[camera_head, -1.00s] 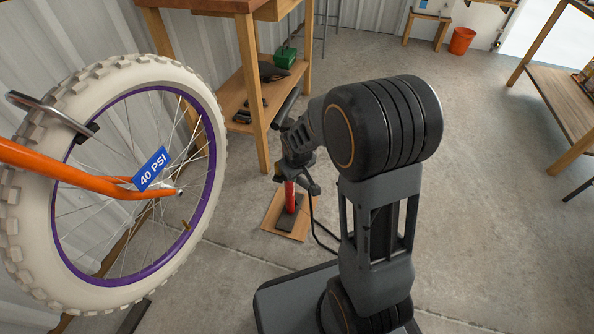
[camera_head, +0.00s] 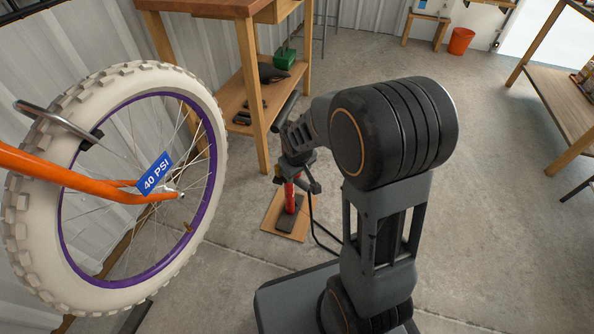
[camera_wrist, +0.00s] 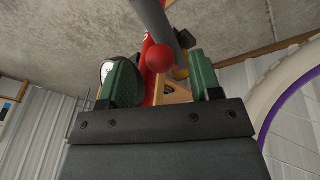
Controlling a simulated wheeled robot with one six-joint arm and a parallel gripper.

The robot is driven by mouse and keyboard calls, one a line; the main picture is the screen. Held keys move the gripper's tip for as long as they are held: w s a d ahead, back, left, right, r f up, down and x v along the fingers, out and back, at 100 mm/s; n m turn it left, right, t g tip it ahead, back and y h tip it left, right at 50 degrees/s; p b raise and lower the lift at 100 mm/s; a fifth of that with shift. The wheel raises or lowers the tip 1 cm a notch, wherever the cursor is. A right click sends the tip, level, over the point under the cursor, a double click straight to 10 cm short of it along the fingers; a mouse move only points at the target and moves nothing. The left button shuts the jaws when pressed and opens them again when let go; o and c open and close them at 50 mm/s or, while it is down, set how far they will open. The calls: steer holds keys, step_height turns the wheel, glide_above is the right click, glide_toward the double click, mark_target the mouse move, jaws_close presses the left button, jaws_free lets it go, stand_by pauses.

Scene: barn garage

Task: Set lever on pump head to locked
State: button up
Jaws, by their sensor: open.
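A red floor pump (camera_head: 289,194) stands upright on a wooden board at the foot of the workbench. Its black hose (camera_head: 313,222) runs down to the floor toward my base. My gripper (camera_head: 300,172) is at the upper part of the pump, partly hidden by my forearm. In the wrist view, the two green finger pads of my gripper (camera_wrist: 163,82) stand apart. A red ball-shaped knob (camera_wrist: 160,58) and a dark tube (camera_wrist: 155,20) show between and above them, with a round white gauge (camera_wrist: 107,71) beside the left pad. I cannot make out the pump head's lever or its position.
A bicycle wheel with a white tire (camera_head: 35,215) and purple rim hangs at left, with a blue "40 PSI" tag (camera_head: 155,173) on the orange frame. The wooden workbench (camera_head: 250,95) stands behind the pump.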

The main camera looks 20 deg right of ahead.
steer(key=p+v, duration=0.4)
steer(key=v, duration=0.6)
steer(key=shift+r, duration=0.4)
steer(key=shift+s, duration=0.1)
